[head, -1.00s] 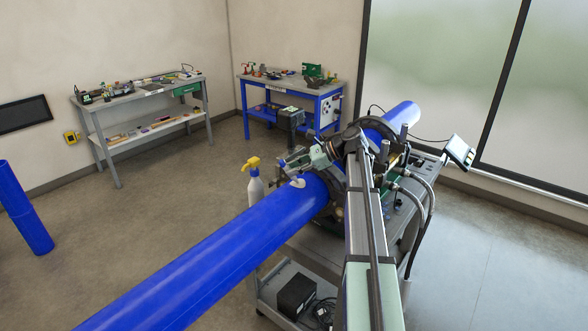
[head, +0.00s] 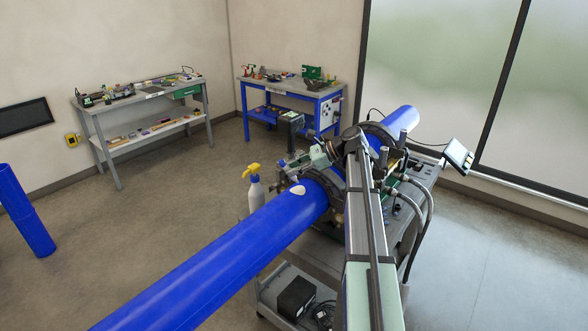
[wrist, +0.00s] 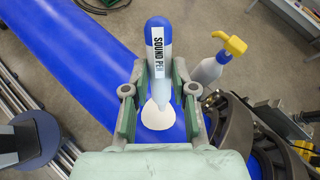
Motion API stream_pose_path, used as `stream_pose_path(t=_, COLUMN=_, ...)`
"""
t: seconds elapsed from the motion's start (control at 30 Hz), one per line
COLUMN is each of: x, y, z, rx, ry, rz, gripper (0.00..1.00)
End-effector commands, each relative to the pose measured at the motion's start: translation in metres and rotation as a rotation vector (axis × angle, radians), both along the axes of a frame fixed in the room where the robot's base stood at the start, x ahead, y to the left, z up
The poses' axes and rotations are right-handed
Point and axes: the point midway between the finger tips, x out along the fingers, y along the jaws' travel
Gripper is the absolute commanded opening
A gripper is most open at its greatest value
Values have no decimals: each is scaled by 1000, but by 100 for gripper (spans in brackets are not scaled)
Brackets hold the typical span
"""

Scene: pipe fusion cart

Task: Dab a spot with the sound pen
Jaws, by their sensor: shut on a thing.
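The sound pen (wrist: 158,45), with a blue end and a white label reading SOUND PEN, stands between the fingers of my gripper (wrist: 160,84) in the wrist view. My gripper is shut on it. Its pale narrow end lies over a white spot (wrist: 157,117) on the blue pipe (wrist: 85,58); I cannot tell if they touch. In the head view my gripper (head: 308,158) is above the pipe (head: 225,259), just beyond the white spot (head: 297,190). The pen is too small to make out clearly there.
A spray bottle (head: 256,188) with a yellow head stands close behind the pipe. Dark clamp rings (head: 335,190) surround the pipe to the right of the spot. A tilted screen (head: 459,153) is on the cart's right. Two workbenches (head: 152,90) (head: 302,86) stand along the walls.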

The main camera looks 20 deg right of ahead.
Motion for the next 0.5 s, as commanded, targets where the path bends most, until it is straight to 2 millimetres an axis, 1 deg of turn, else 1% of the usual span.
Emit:
stream_pose_path(t=0.27, x=0, y=0, z=2, rx=0, ry=0, rz=0, gripper=3)
stream_pose_path(t=0.5, x=0, y=0, z=15, rx=0, ry=-1, rz=0, gripper=3)
